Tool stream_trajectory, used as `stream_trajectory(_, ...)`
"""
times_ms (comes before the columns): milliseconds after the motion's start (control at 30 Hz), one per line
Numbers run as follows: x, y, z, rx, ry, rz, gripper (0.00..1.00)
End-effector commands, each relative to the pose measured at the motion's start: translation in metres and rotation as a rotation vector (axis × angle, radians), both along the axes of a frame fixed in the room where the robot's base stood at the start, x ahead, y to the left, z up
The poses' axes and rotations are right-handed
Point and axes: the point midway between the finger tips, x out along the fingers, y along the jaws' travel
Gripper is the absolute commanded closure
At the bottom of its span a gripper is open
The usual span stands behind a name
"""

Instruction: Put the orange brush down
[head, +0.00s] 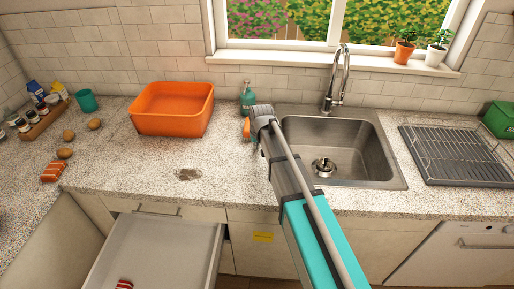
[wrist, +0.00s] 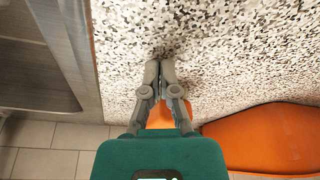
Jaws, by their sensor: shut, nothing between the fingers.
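The orange brush (head: 247,128) shows as a small orange piece on the counter between the sink and the orange tub, beside the end of my arm. In the wrist view an orange part (wrist: 160,116), which looks like the brush, shows between and behind my finger links; most of it is hidden. My gripper (wrist: 161,68) is shut, with its fingertips together and nothing between them, over the speckled counter (wrist: 230,50). In the head view my arm hides the fingertips. I cannot tell whether the fingers touch the brush.
The sink (head: 345,150) is right of my gripper, with a faucet (head: 336,75) behind. A green soap bottle (head: 247,97) stands close behind. The orange tub (head: 172,110) is to the left. A drawer (head: 160,255) hangs open below.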

Motion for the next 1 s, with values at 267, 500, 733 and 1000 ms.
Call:
stream_trajectory(267, 0.028, 0.011, 0.002, 0.0, 0.0, 0.001, 1.0)
stream_trajectory(500, 0.031, 0.012, 0.002, 0.0, 0.0, 0.001, 1.0)
stream_trajectory(733, 0.031, 0.012, 0.002, 0.0, 0.0, 0.001, 1.0)
stream_trajectory(1000, 0.06, 0.023, 0.002, -0.001, 0.0, 0.002, 1.0)
